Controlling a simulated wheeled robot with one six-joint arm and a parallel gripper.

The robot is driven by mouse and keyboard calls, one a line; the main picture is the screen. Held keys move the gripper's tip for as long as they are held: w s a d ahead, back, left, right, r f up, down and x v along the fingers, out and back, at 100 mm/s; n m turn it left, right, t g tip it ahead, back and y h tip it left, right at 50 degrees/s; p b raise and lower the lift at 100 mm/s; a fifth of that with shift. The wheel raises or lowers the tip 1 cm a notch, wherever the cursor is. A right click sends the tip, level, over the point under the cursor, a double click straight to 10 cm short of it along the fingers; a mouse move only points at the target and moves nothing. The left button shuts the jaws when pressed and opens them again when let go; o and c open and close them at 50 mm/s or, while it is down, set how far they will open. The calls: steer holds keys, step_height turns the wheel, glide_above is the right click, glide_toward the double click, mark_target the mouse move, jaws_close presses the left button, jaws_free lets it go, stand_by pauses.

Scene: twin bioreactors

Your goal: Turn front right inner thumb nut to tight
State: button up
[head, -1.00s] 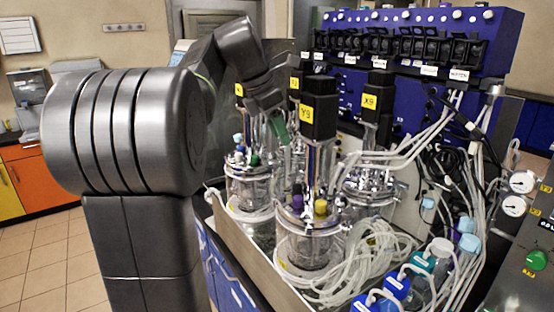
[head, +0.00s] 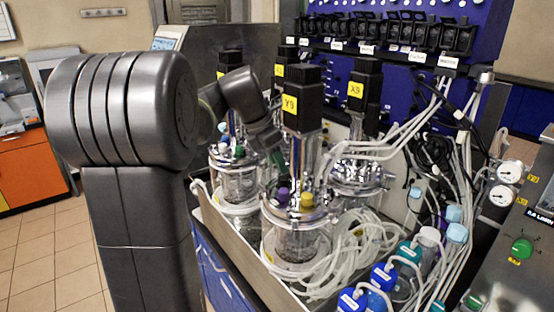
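The front glass vessel (head: 297,235) with a metal lid stands under a black motor (head: 302,102) marked with a yellow label. Purple and yellow caps rise from its lid. The thumb nuts on the vessel lids are too small to make out singly, so I cannot tell the front right inner one. My arm reaches in from the left, and my gripper (head: 278,158) points down behind and left of the front motor. Its greenish tip shows near the front vessel's upper parts. Whether it is open, or touches a nut, is hidden.
Other vessels stand at left (head: 236,180) and behind right (head: 358,178). Clear coiled tubing (head: 345,255) and blue-capped bottles (head: 384,275) crowd the right front. A blue pump rack (head: 385,70) stands behind. Motors and hoses leave little room around my gripper.

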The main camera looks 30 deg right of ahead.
steer(key=shift+d+f, duration=0.1)
steer(key=shift+f, duration=0.2)
jaws_close()
